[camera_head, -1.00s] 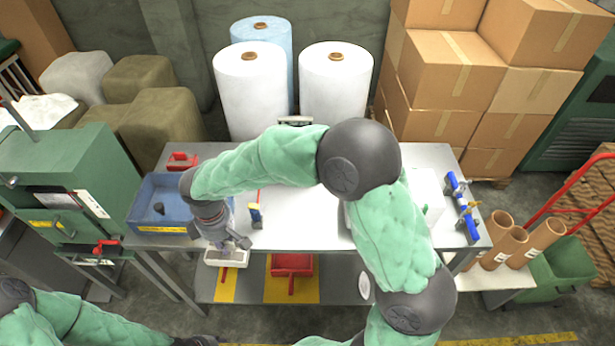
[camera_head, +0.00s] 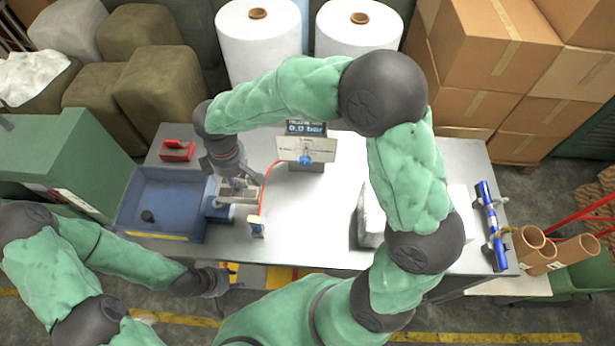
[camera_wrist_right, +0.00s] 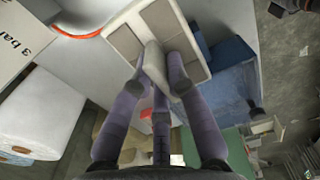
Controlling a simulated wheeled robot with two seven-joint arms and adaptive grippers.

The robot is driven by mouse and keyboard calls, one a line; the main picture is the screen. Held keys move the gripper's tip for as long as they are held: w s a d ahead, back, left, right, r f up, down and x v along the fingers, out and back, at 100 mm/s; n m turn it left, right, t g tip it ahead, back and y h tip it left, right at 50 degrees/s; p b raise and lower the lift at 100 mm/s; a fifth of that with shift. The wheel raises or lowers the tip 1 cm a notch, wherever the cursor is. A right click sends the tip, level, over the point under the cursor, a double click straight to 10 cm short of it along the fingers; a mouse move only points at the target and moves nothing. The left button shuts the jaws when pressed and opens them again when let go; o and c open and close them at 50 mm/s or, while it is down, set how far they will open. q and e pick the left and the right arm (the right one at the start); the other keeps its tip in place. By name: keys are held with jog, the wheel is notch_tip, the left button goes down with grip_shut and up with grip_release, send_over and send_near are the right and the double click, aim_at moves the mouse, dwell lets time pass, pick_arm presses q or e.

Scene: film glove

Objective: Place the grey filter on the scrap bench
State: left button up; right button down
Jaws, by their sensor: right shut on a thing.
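The thing in my right gripper is a pale, flat frame with grey panels and a raised middle grip, which I take for the grey filter (camera_wrist_right: 125,42). My right gripper (camera_wrist_right: 160,75) is shut on that middle grip. In the head view the filter (camera_head: 238,192) is over the bench beside the blue bin; whether it touches anything below is unclear. My left gripper (camera_head: 228,284) is low in front of the bench, and its jaw opening is unclear. The steel bench (camera_head: 310,225) lies under the right arm; I cannot tell whether it is the scrap bench.
The blue bin (camera_head: 165,203) holds a small dark piece. A red handled piece (camera_head: 177,150) lies behind it. Boxes (camera_head: 500,55) rise at right.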

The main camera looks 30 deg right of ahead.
jog(key=d+f, duration=0.4)
jog(key=d+f+b, duration=0.1)
jog(key=d+f, duration=0.3)
jog(key=d, duration=0.1)
jog(key=s+d+f+b, duration=0.1)
jog(key=d+f, duration=0.3)
jog(key=shift+d+f, duration=0.1)
jog(key=shift+d, duration=0.05)
jog(key=shift+w+f, duration=0.15)
jog(key=shift+f, duration=0.15)
jog(key=shift+f, duration=0.1)
jog(key=c, duration=1.2)
grip_release()
